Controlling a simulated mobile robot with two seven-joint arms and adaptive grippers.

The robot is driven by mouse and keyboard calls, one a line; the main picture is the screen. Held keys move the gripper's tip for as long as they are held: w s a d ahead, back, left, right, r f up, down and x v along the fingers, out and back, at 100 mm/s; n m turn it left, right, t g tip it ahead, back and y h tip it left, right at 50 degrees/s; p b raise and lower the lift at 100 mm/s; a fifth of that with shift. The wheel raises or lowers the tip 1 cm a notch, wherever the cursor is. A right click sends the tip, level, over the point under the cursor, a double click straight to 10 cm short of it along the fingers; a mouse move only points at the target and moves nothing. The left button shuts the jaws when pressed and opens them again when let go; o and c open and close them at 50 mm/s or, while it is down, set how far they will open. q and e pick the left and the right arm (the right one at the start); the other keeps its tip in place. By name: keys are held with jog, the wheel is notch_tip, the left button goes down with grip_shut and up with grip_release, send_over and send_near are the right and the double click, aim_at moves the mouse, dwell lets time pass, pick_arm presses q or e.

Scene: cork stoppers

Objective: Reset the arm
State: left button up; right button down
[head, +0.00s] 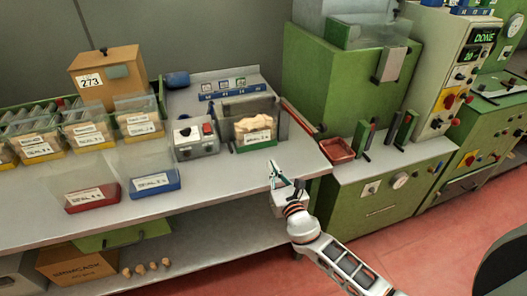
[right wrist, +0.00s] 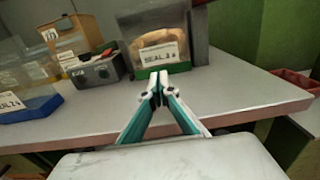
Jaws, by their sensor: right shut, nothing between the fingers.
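My right arm (head: 340,262) comes in from the lower right in the head view. Its gripper (head: 274,168) is over the front edge of the grey table (head: 235,183), near the table's right end. In the right wrist view the two fingertips of this gripper (right wrist: 158,88) meet, and nothing is between them. Beyond the fingertips stands a clear bin of cork stoppers (right wrist: 160,50) with a white label; the gripper is apart from it. The same bin (head: 254,130) has a green base in the head view. My left gripper is in neither view.
Bins with red (head: 92,198) and blue (head: 153,180) bases stand left of the gripper. A grey control box (head: 196,140) is behind. A green machine (head: 335,85) and red tray (head: 337,150) are at the right. Several stoppers (head: 146,268) lie on the lower shelf.

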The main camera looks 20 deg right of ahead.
jog(key=s+d+m+g+h, duration=0.4)
jog(key=s+d+m+h, duration=0.3)
jog(key=s+d+m, duration=0.75)
jog(key=s+f+m+g+y, duration=0.25)
jog(key=s+m+g, duration=0.45)
jog(key=s+m, duration=0.85)
jog(key=a+f+m+t+y, duration=0.1)
jog(key=a+f+t+y, duration=0.2)
jog(key=a+f+y, duration=0.4)
jog(key=a+f, duration=0.7)
jog(key=a, duration=0.2)
jog(key=shift+m+t, duration=0.4)
